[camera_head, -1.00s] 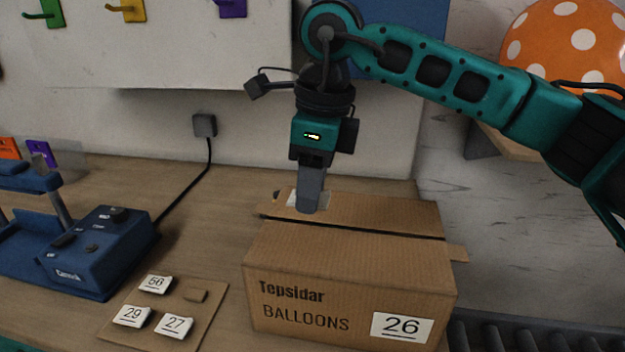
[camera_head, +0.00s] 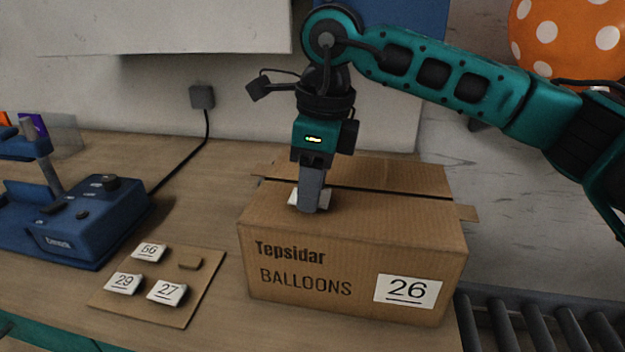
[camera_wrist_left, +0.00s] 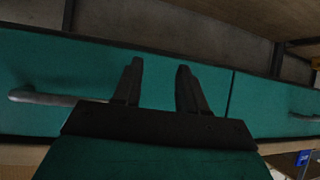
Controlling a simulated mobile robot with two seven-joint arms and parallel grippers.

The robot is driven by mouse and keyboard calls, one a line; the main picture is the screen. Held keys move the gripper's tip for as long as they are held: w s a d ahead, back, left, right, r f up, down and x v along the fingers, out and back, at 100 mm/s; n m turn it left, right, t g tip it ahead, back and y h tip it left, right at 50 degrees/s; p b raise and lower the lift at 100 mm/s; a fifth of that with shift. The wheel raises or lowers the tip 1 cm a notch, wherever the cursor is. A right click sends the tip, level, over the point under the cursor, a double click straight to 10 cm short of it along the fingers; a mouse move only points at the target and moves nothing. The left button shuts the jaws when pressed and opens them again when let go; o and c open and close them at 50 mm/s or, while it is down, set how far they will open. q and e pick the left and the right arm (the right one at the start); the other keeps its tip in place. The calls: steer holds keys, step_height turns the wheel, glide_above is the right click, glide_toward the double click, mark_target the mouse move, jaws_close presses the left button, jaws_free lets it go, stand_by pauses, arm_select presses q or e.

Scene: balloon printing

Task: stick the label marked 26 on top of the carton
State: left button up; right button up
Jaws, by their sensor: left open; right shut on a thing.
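The cardboard carton (camera_head: 300,235) stands on the table, printed "Tepsidar BALLOONS", with a white 26 (camera_head: 407,290) on its front face. My right gripper (camera_head: 312,208) points down at the near part of the carton's top, left of centre. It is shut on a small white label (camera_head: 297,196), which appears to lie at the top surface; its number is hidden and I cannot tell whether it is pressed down. My left gripper (camera_wrist_left: 158,80) is open and empty in the left wrist view, in front of teal drawer fronts.
A cardboard sheet (camera_head: 208,283) left of the carton holds labels 56 (camera_head: 149,252), 29 (camera_head: 124,283) and 27 (camera_head: 166,292), plus a bare brown block (camera_head: 190,263). A blue machine (camera_head: 85,220) stands at left. A roller conveyor (camera_head: 540,325) is at right.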

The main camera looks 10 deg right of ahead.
steer(key=o, duration=0.7)
steer(key=shift+c, duration=0.2)
steer(key=o, duration=0.4)
steer(key=shift+o, duration=0.2)
step_height(320, 180, up, 8)
steer(key=p, duration=0.5)
steer(key=shift+c, duration=0.4)
